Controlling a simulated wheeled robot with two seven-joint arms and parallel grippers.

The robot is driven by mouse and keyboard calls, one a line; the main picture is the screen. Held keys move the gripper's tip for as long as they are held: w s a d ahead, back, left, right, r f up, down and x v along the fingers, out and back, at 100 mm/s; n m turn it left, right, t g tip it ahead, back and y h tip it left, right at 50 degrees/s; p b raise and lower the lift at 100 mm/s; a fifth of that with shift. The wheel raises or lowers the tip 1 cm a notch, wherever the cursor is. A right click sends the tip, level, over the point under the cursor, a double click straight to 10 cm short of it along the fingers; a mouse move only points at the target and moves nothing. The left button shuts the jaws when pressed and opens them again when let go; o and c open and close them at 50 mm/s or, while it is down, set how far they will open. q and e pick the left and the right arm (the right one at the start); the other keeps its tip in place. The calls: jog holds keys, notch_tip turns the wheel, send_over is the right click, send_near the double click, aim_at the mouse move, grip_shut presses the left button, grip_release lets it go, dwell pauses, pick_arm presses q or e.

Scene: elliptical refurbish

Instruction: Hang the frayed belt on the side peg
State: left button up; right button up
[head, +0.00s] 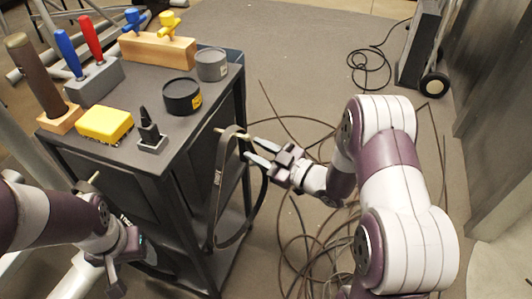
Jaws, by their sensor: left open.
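The frayed belt (217,185) is a dark loop that hangs down the right side of the black cart. Its top is at a brass side peg (220,130) near the cart's top edge, and it seems to lie over it. My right gripper (250,148) is just right of the belt's top, its two pale fingers apart and pointing at the peg. No belt shows clamped between them, though the fingertips are small here. My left gripper (115,272) is low at the cart's left front, open and empty.
Loose cables (310,245) lie on the floor to the right. A wheeled dark case (418,45) stands at the back right.

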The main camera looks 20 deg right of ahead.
jog(key=p+v, duration=0.3)
jog(key=v, duration=0.9)
jog(key=s+d+f+m+g+h, duration=0.3)
jog(key=d+f+m+g+h, duration=0.35)
jog(key=d+f+h, duration=0.4)
jog(key=s+r+m+g+h, duration=0.2)
jog(key=s+m+g, duration=0.2)
jog(key=s+m, duration=0.1)
jog(key=s+a+r+g, duration=0.2)
jog(key=s+a+r, duration=0.1)
jog(key=a+r, duration=0.8)
notch_tip(320, 180, up, 32)
jog(key=a+p, duration=0.2)
jog(key=p, duration=3.1)
jog(key=shift+w+f+y+p, duration=0.25)
jog(key=shift+y+p, duration=0.1)
jog(key=shift+y, duration=0.1)
